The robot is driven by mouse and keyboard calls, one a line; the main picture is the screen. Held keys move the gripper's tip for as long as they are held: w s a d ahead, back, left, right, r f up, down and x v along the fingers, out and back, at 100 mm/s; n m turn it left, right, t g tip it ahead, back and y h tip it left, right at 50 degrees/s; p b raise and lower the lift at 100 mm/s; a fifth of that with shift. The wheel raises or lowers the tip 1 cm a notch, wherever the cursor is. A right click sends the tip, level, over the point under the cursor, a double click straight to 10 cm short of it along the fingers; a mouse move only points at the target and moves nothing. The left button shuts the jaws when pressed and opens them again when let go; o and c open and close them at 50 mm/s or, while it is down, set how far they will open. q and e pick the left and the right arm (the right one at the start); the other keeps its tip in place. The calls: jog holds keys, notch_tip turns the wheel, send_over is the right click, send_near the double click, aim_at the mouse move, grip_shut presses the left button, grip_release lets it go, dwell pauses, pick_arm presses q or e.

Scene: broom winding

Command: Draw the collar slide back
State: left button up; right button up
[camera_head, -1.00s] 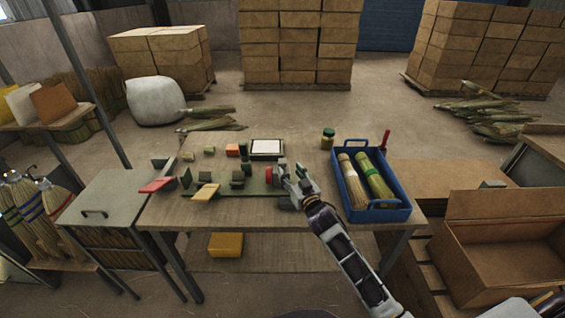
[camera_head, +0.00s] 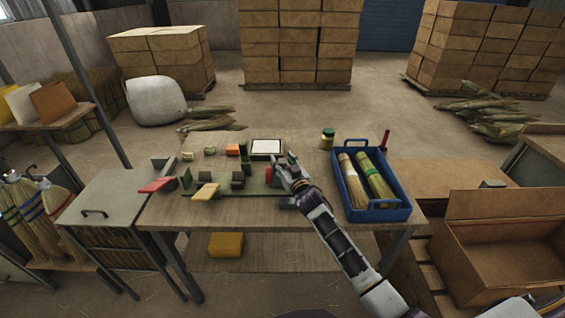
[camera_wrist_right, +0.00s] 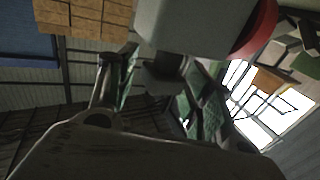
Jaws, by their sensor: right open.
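My left gripper is out of view.
A blue crate (camera_head: 385,216) with two brooms stands right of my right arm. A small jar (camera_head: 327,139) and a white pad (camera_head: 266,147) are at the back of the bench (camera_head: 215,212). Red and yellow pieces lie at its left.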

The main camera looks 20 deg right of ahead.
jog(key=shift+w, duration=0.25)
grip_shut()
dwell(0.3)
